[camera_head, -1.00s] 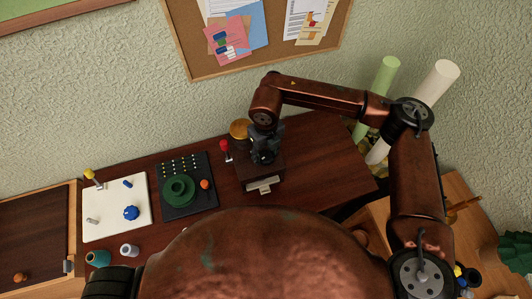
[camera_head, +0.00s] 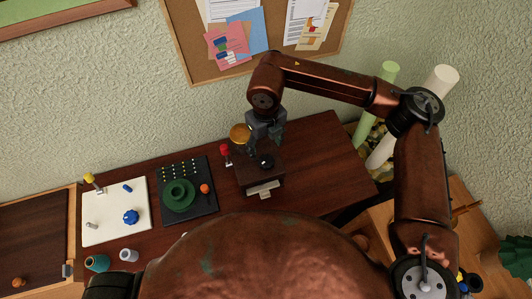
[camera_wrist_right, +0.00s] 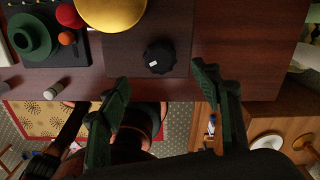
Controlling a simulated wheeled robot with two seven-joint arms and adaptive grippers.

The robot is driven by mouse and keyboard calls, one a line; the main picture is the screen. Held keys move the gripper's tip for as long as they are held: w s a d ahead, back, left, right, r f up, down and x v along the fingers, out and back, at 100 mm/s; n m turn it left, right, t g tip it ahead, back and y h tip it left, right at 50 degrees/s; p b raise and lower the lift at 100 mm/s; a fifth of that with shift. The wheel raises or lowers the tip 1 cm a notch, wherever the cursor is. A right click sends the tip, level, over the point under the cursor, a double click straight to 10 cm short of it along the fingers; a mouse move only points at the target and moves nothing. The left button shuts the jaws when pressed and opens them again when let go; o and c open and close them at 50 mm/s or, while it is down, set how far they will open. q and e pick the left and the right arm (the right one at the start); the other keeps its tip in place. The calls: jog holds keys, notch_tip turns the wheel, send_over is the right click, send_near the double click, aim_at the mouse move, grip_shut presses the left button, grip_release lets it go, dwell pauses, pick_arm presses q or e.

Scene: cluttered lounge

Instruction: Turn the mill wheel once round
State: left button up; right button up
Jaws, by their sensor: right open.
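A dark brown box-shaped mill (camera_head: 272,178) stands on the desk, with a pale drawer front (camera_head: 263,189). A black round knob (camera_head: 267,161) with a white mark sits on its top; it also shows in the wrist view (camera_wrist_right: 158,58). A brass round part (camera_head: 240,133) and a red ball-topped handle (camera_head: 225,149) are at its left and back. I cannot tell which part is the wheel. My right gripper (camera_head: 266,140) is open and empty above the mill, apart from the knob. In the wrist view its fingers (camera_wrist_right: 161,85) are spread below the knob. My left gripper is out of view.
A black panel (camera_head: 205,205) with a green stepped disc (camera_head: 178,195) and orange ball (camera_head: 204,188) lies left of the mill. A white board (camera_head: 105,222) with blue knobs is farther left. The desk (camera_head: 325,165) right of the mill is clear. The wall is close behind.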

notch_tip(320, 180, up, 4)
jog(key=shift+f, duration=0.25)
dwell(0.4)
